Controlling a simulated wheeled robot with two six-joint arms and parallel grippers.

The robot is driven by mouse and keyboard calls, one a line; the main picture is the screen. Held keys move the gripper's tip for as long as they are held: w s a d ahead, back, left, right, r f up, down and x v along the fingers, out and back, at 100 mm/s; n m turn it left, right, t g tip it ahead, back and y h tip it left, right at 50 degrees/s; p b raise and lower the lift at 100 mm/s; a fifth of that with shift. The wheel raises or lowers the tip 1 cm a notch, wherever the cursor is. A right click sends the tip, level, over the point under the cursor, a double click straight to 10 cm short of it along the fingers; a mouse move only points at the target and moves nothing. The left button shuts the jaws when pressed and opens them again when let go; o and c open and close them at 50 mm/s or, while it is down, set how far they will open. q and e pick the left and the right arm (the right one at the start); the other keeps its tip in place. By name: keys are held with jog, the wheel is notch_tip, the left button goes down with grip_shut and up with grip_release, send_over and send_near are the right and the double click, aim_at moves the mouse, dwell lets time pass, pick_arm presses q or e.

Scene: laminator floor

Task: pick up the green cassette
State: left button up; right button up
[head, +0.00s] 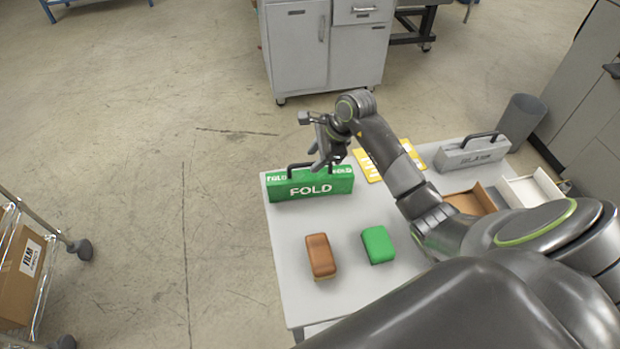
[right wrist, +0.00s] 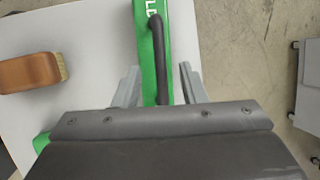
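The green cassette (head: 310,185), a flat upright case marked FOLD with a black handle, stands at the table's far left corner. It also shows in the right wrist view (right wrist: 145,55), with its dark handle (right wrist: 158,50) running toward my fingers. My right gripper (head: 324,152) is over the cassette, by the right end of the handle. In the right wrist view its two fingers (right wrist: 158,85) are spread apart, with the handle between them and a gap on each side. The lower ends of the fingers are hidden behind the gripper body. My left gripper is not in view.
On the white table (head: 345,215) are a brown brush (head: 320,256), a green block (head: 378,245), a yellow sheet (head: 368,165), a grey cassette (head: 475,152) and open trays (head: 530,190). A bin (head: 520,122) stands behind.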

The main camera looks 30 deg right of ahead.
aim_at(310, 178)
jog(key=shift+x, duration=1.4)
grip_shut()
jog(key=shift+r, duration=0.1)
